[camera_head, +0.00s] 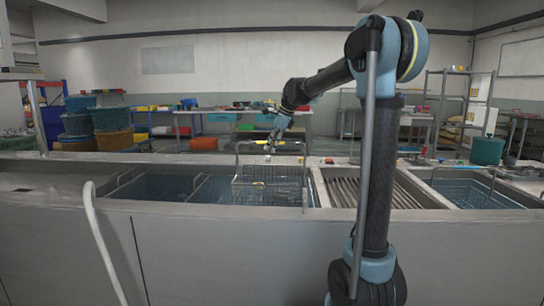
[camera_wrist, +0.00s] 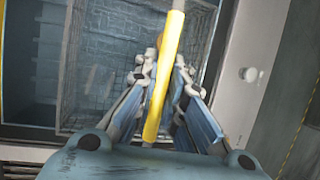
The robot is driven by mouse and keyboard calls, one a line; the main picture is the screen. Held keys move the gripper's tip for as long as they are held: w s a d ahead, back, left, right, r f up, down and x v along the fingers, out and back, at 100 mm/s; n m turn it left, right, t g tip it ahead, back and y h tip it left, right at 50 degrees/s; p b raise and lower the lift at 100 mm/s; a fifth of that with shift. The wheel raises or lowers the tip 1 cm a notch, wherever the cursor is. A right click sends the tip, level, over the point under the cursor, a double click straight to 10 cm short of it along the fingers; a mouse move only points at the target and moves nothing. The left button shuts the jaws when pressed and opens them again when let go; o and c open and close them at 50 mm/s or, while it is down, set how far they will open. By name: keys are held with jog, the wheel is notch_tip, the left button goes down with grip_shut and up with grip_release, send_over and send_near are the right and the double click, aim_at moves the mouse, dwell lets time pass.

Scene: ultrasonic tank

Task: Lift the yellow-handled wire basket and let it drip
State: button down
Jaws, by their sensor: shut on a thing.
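The wire basket (camera_head: 285,193) hangs or sits at the middle tank of the long metal counter, its mesh partly above the rim level in the head view. I cannot tell whether its bottom clears the water. Its tall wire handle frame rises behind it. My gripper (camera_head: 269,150) is at the top of this frame. In the wrist view, the yellow handle bar (camera_wrist: 166,70) runs between the two fingers of my gripper (camera_wrist: 165,75), which are shut on it. The basket mesh (camera_wrist: 90,60) shows below and to the left, over bluish water. The grip point is partly hidden by the fingers.
A tank with water (camera_head: 150,187) lies on the left. A slatted draining section (camera_head: 340,190) is right of the basket, partly behind my arm. Another water tank with a wire basket (camera_head: 462,190) is at the far right. A pale hose (camera_head: 100,240) hangs over the counter front.

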notch_tip(320, 180, up, 12)
jog(key=shift+r, duration=0.2)
dwell(1.5)
dwell(5.8)
